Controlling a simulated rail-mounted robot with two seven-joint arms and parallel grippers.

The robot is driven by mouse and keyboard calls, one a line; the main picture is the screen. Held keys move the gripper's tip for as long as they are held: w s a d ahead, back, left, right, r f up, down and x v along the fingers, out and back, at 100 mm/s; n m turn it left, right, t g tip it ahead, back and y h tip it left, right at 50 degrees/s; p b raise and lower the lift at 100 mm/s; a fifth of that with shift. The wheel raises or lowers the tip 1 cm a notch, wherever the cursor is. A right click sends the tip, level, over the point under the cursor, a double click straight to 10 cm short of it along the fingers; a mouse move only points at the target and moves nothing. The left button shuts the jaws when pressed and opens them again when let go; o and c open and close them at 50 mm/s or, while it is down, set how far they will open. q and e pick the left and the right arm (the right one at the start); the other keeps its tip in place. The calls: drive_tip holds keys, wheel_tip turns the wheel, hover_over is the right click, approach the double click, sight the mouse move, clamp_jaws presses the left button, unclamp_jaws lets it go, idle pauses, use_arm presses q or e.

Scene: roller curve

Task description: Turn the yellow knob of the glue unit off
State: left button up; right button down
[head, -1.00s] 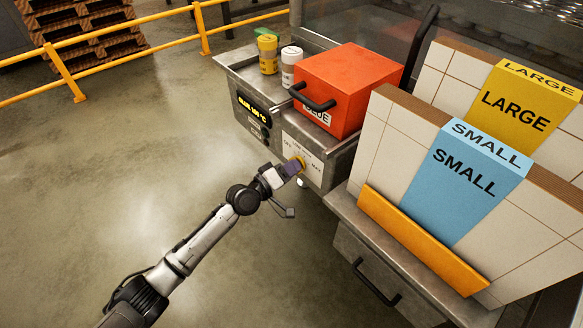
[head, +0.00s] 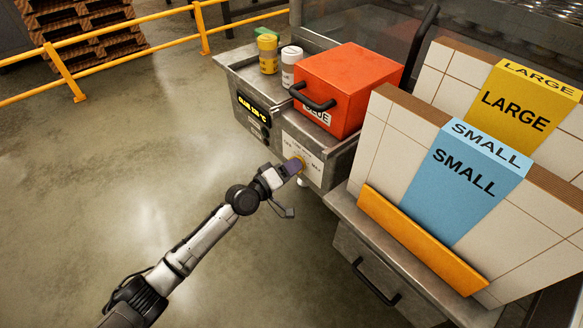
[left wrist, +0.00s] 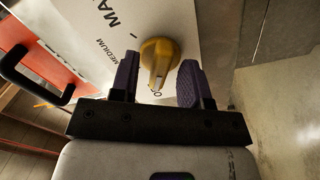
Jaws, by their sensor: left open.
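The yellow knob (head: 300,159) sits on the pale dial plate (head: 305,150) on the front of the glue unit. In the left wrist view the knob (left wrist: 158,60) has a raised ridge running down the picture toward a partly hidden letter that looks like an O. "MEDIUM" and part of "MAX" show on the plate (left wrist: 135,18). My left gripper (left wrist: 160,68) is open, with one dark finger on each side of the knob and visible gaps to it. In the head view my left gripper (head: 291,168) partly covers the knob. My right gripper is out of view.
A red-orange lidded box (head: 348,85) with a black handle stands on the glue unit, beside a yellow canister (head: 267,54) and a white one (head: 291,64). An orange ledge (head: 420,243) and panels stand at right. The floor at left is clear.

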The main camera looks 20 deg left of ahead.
use_arm(q)
drive_tip(key=p+v, duration=0.2)
drive_tip(key=v, duration=1.1)
drive_tip(key=shift+s+a, duration=0.25)
